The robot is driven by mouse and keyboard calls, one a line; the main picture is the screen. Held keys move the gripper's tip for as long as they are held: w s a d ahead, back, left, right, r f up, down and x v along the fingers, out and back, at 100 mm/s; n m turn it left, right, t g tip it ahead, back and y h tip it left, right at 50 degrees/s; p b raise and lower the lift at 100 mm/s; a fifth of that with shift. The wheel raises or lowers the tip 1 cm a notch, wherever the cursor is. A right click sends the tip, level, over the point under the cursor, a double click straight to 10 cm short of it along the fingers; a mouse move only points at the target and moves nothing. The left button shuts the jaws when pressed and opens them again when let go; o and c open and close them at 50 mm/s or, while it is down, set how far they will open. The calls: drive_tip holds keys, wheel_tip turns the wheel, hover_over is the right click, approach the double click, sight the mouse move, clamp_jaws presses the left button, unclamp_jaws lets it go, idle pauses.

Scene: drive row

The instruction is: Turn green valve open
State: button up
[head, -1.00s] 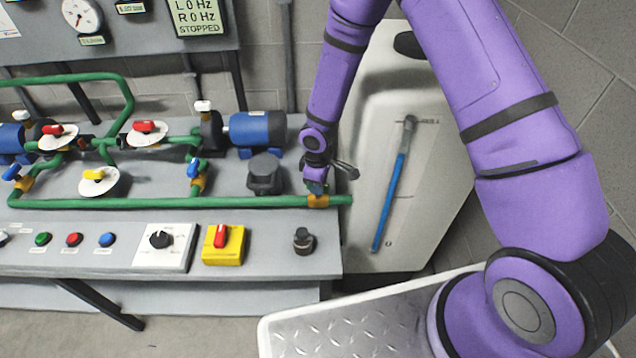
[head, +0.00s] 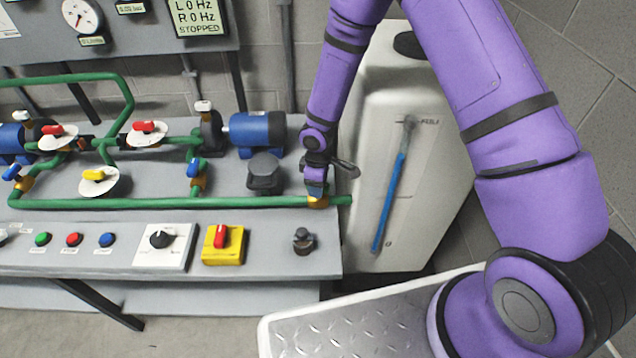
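The brass body of a valve (head: 318,202) sits at the right end of the green pipe (head: 240,202), near the bench's right edge. A green handle is not clearly visible on it now; my gripper covers the top of the valve. My gripper (head: 316,192) points down directly over the valve, its tip at or very near the brass body. The fingers are small and partly hidden, so I cannot tell whether they touch or grip the handle.
Red-handled valves (head: 148,127), a yellow-handled valve (head: 97,175) and blue-handled valves (head: 193,168) stand to the left. A blue motor (head: 257,130) is behind. A yellow switch box (head: 222,244) is in front. A white tank (head: 385,150) stands close on the right.

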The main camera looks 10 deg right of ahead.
wheel_tip(320, 180, up, 11)
idle(0.6)
drive_tip(key=shift+f, duration=0.1)
